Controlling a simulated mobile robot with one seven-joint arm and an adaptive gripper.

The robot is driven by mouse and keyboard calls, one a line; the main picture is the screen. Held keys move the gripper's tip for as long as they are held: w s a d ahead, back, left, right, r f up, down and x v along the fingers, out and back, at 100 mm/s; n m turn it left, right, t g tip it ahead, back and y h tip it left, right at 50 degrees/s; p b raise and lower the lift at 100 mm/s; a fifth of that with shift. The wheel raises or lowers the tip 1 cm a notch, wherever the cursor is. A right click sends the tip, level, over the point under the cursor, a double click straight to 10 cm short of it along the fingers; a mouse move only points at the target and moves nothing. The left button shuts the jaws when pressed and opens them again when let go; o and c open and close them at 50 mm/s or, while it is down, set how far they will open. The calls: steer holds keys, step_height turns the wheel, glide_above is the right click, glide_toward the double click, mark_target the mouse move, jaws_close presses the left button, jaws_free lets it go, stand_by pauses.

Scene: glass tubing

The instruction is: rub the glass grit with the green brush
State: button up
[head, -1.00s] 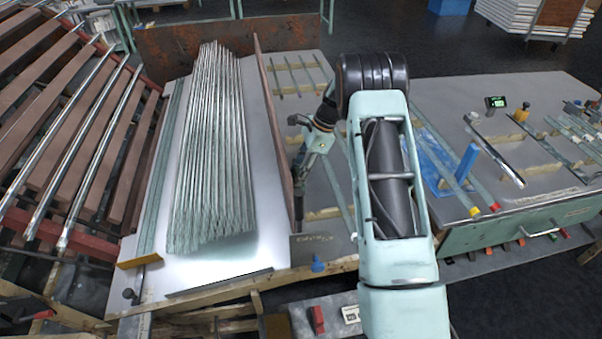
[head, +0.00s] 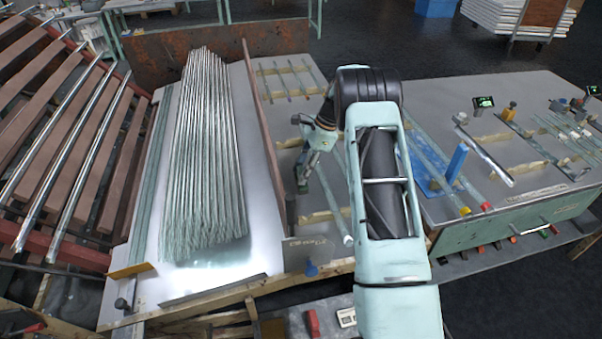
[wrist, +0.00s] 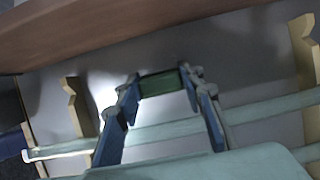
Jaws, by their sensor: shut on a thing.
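My gripper (wrist: 160,82) is shut on a small dark green block, which looks like the green brush (wrist: 158,84), held between the two blue-sided fingers in the wrist view. In the head view my gripper (head: 303,178) hangs over the grey bench top just right of the upright brown board (head: 263,135); the brush cannot be made out there. The wrist view shows the brush over bare grey surface between the board (wrist: 130,28) and a pale green glass tube (wrist: 262,110). Whether the brush touches the surface cannot be told. I cannot make out any glass grit.
Notched wooden rests (wrist: 76,108) stand on both sides of my gripper, and tubes lie across them. A large stack of glass tubes (head: 205,150) lies left of the board. A blue stand (head: 456,162) and more tubes are on the right bench.

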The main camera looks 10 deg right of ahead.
steer(key=shift+a, duration=2.05)
steer(key=shift+w+f, duration=0.1)
steer(key=shift+w, duration=0.4)
steer(key=shift+d, duration=2.1)
steer(key=shift+w+r+p, duration=0.1)
steer(key=shift+r+p, duration=1.75)
steer(key=shift+r, duration=1.25)
steer(key=shift+r, duration=0.15)
steer(key=shift+r+p, duration=1.05)
steer(key=shift+r, duration=0.4)
